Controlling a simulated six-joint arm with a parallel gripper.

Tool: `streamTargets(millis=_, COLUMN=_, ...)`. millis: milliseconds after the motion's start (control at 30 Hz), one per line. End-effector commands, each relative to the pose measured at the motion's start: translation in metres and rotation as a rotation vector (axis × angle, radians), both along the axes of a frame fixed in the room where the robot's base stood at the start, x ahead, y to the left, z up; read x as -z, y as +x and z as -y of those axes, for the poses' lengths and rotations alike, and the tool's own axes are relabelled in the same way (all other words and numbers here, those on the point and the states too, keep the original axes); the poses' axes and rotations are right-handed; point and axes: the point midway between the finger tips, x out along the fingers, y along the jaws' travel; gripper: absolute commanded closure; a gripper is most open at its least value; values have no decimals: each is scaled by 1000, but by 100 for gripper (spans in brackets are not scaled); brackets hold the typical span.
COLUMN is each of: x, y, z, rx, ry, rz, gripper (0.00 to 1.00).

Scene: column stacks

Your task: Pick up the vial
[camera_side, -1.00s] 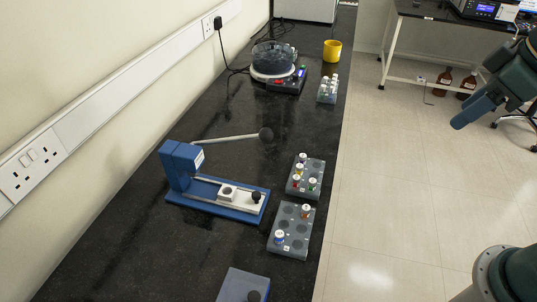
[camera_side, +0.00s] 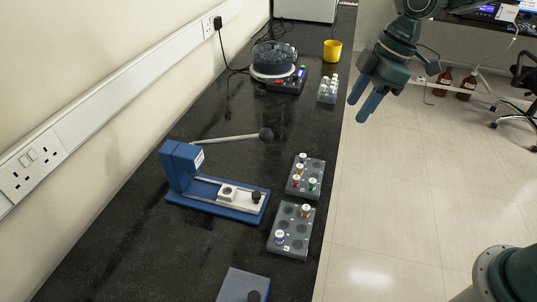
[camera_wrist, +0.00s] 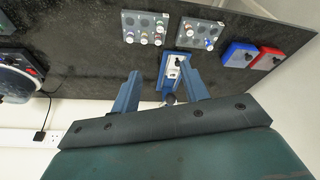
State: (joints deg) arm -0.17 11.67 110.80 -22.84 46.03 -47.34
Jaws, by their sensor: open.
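Vials stand upright in grey racks on the black bench. The near rack (camera_side: 291,246) holds a blue-capped vial (camera_side: 279,236) and an orange-brown-capped vial (camera_side: 306,209). The middle rack (camera_side: 309,165) holds several vials with red, yellow and green on them. A far rack (camera_side: 326,97) holds several white-capped vials. Which one is the task's vial cannot be told. My gripper (camera_side: 362,106) is open and empty, up in the air beyond the bench's right edge, apart from all the vials. In the wrist view its fingers (camera_wrist: 160,70) are spread, with the racks beyond.
A blue device with a white carriage (camera_side: 240,198) and a lever with a black knob (camera_side: 266,134) stand left of the racks. A round clear-lidded machine (camera_side: 273,62) and a yellow cup (camera_side: 332,50) are at the back. A blue box (camera_side: 240,288) is at the front.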

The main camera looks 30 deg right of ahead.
Motion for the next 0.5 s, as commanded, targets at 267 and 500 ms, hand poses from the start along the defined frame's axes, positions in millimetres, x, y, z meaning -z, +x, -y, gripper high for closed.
streamTargets(millis=267, x=48, y=39, z=-17, rx=-226, ry=35, rz=-14, gripper=55)
streamTargets(millis=500, x=84, y=59, z=-28, rx=-378, ry=70, rz=-15, gripper=55)
